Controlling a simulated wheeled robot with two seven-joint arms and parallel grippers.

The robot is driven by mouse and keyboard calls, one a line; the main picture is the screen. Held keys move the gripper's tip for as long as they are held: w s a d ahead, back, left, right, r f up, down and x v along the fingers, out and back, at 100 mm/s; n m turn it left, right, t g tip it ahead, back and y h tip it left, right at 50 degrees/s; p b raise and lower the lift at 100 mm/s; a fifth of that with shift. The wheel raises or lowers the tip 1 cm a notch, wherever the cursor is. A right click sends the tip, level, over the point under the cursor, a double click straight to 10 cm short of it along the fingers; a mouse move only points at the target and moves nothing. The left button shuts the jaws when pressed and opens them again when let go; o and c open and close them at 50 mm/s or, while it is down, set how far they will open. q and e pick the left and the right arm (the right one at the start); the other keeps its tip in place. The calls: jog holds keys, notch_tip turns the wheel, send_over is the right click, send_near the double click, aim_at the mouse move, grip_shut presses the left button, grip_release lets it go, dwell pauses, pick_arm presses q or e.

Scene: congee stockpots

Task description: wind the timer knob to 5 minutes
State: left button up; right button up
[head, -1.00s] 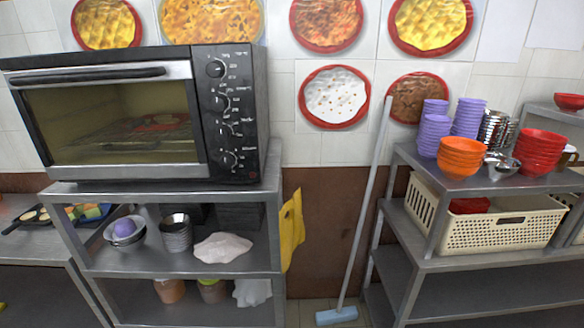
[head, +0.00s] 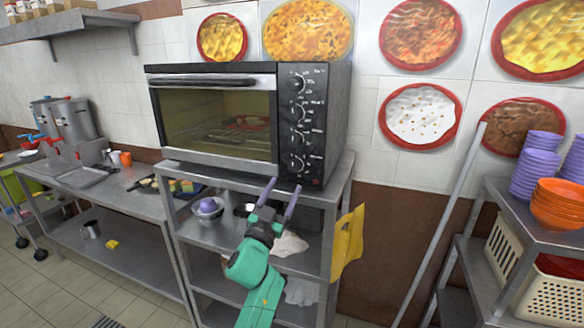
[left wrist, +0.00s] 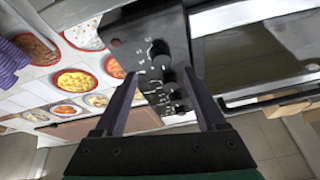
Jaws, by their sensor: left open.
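The oven (head: 215,115) stands on a steel shelf unit. Its black control panel (head: 313,150) has a column of several knobs, the lowest (head: 298,163) near the panel's bottom edge. The labels are too small to tell which knob is the timer. My left gripper (head: 282,190) is open and empty, in front of and just below the panel's lower end. In the left wrist view the knobs (left wrist: 160,48) show beyond and between the spread fingers of my left gripper (left wrist: 160,82), apart from them. My right gripper is not in view.
A yellow cloth (head: 347,243) hangs at the shelf unit's right side, beside a leaning mop handle (head: 440,225). Bowls (head: 207,208) and a white cloth (head: 290,244) lie on the shelf below the oven. A rack with orange bowls (head: 557,205) stands at right.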

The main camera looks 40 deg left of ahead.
aim_at(293, 170)
pick_arm(q)
jog(key=p+x, duration=0.1)
jog(key=x, duration=0.4)
jog(key=shift+w+a+r, duration=0.15)
jog(key=shift+w+a, duration=0.15)
jog(key=shift+w, duration=0.35)
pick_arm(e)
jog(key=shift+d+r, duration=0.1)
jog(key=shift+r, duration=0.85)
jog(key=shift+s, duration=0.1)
pick_arm(q)
grip_shut()
